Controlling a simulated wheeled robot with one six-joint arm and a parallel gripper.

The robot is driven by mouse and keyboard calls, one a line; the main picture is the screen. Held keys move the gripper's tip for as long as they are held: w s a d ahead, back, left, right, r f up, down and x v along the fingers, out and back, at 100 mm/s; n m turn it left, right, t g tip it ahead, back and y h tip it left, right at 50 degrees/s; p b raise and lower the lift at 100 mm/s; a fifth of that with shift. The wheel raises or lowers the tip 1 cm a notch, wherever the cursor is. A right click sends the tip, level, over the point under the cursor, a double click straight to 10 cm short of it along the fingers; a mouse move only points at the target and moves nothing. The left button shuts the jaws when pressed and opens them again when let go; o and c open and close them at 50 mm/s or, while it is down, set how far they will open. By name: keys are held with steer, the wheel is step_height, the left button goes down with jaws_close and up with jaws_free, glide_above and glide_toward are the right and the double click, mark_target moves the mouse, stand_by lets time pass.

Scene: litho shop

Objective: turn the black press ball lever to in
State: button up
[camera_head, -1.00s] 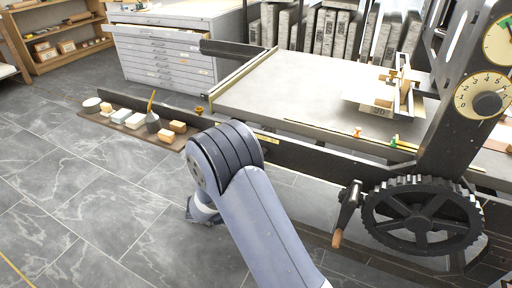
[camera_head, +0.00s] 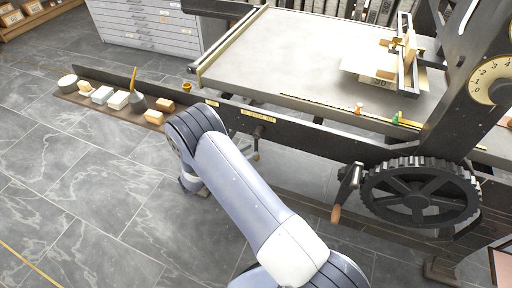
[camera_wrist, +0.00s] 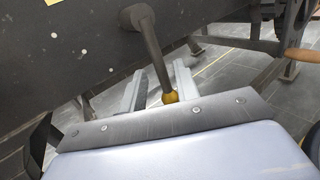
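The black press (camera_head: 300,138) has a small ball lever (camera_head: 257,143) on its side rail, beneath a yellow label. In the wrist view the lever's dark rod (camera_wrist: 155,55) hangs down from a round hub and ends in a brass-yellow ball (camera_wrist: 171,97). My gripper (camera_wrist: 160,88) has its two pale fingers apart, one on each side of the rod's lower end as seen from the wrist. I cannot tell whether either finger touches it. The wrist plate's edge hides part of the fingers. In the head view my arm mostly hides the gripper.
A spoked gear wheel (camera_head: 420,196) and a crank with a wooden handle (camera_head: 336,214) are to the right. The tiled floor at front left is clear.

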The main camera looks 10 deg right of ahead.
mark_target(256, 148)
steer(key=shift+x, duration=1.85)
steer(key=shift+c, duration=0.5)
jaws_close()
